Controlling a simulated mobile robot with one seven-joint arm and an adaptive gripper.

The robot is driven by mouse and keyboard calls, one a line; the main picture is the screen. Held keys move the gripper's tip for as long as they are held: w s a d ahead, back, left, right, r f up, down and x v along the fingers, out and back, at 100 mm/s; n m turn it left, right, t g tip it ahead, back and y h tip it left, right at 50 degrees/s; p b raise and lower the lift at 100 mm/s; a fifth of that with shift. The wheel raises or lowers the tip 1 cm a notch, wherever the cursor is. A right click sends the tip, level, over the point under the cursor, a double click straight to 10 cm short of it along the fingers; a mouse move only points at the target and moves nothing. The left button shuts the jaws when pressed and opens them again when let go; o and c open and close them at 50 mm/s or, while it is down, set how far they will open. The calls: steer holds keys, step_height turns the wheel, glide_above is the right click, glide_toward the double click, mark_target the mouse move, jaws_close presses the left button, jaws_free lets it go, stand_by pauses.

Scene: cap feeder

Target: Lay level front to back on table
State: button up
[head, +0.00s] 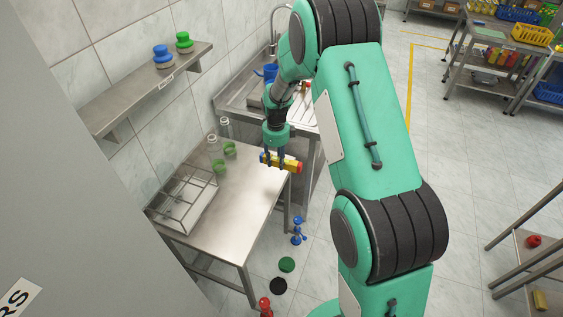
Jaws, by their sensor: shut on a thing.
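The level runs roughly left to right in the picture, tilting slightly down to the right. It is at the far right corner of the steel table (235,205). Whether it touches the table top or hangs above it I cannot tell. The fingers hide part of the level.
A wire rack (186,200) stands on the table's left side. Clear bottles (213,146) and green cups (220,166) stand at the back. The middle and front of the table are clear. A wall shelf (150,85) hangs above, and a sink (250,95) adjoins behind.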

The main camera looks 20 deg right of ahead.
steer(key=b, duration=0.2)
glide_above(254, 175)
steer(key=shift+f, duration=1.85)
steer(key=shift+s+f+b, duration=0.1)
steer(key=shift+f+b, duration=1.15)
steer(key=shift+f, duration=1.7)
steer(key=shift+f, duration=0.5)
steer(key=o, duration=1.3)
steer(key=shift+o, duration=0.2)
steer(key=shift+r, duration=0.1)
step_height(254, 175, up, 12)
